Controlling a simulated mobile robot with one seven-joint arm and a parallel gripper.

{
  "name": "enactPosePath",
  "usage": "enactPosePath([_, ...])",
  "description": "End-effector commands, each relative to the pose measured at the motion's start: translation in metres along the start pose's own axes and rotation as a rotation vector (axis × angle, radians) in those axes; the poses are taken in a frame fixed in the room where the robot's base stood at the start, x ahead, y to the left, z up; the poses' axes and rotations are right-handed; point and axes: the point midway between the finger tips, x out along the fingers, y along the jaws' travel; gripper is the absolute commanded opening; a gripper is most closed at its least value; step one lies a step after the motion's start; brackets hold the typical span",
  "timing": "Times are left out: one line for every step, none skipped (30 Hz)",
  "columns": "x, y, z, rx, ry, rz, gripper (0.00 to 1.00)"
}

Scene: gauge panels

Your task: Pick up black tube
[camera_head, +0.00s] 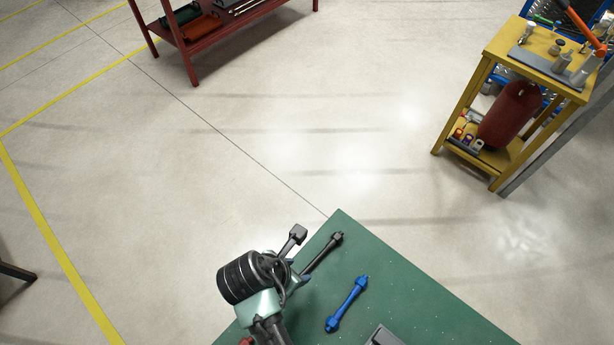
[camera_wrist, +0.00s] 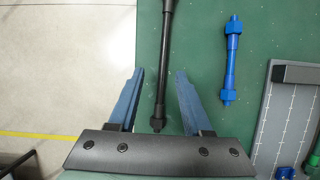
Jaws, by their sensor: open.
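The black tube (camera_wrist: 164,65) is a thin dark rod with thicker ends, lying on the green table (camera_head: 405,290). In the head view the black tube (camera_head: 325,250) lies near the table's far corner, partly hidden behind my gripper. My gripper (camera_wrist: 160,76) is open, with its two blue fingers on either side of the tube's near part in the wrist view. The tube runs between the fingers and on beyond their tips. Nothing shows clamped. I cannot tell how far above the tube the fingers are. In the head view my gripper (camera_head: 297,262) is at the table's left edge.
A blue tube (camera_head: 347,304) lies to the right of the black one; it also shows in the wrist view (camera_wrist: 231,60). A grey tray (camera_wrist: 290,115) is farther right. A yellow cart (camera_head: 490,60) and a red rack (camera_head: 205,45) stand away on the floor.

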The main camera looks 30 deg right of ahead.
Motion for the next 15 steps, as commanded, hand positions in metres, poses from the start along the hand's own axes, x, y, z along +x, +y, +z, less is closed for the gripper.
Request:
enactPosePath([0.005,-0.002,0.001,0.001,0.001,-0.005,0.49])
enactPosePath([0.008,-0.003,0.002,0.001,0.001,-0.005,0.49])
enactPosePath([0.014,-0.005,0.003,0.001,0.002,-0.006,0.49])
enactPosePath([0.019,-0.005,0.004,0.001,0.002,-0.006,0.49])
enactPosePath([0.023,-0.006,0.004,0.001,0.001,-0.005,0.49])
enactPosePath([0.029,-0.007,0.005,0.001,0.002,-0.005,0.49])
enactPosePath([0.034,-0.006,0.004,0.000,0.001,-0.003,0.49])
enactPosePath([0.037,-0.006,0.004,0.000,0.001,-0.004,0.49])
enactPosePath([0.041,-0.006,0.004,0.001,0.001,-0.003,0.49])
enactPosePath([0.044,-0.006,0.004,0.001,0.001,-0.003,0.49])
enactPosePath([0.045,-0.006,0.004,0.001,0.001,-0.003,0.49])
enactPosePath([0.047,-0.006,0.004,0.001,0.001,-0.001,0.49])
enactPosePath([0.048,-0.006,0.004,0.001,0.000,-0.001,0.49])
enactPosePath([0.048,-0.006,0.004,0.001,0.000,0.000,0.49])
enactPosePath([0.048,-0.005,0.004,0.001,0.000,0.000,0.49])
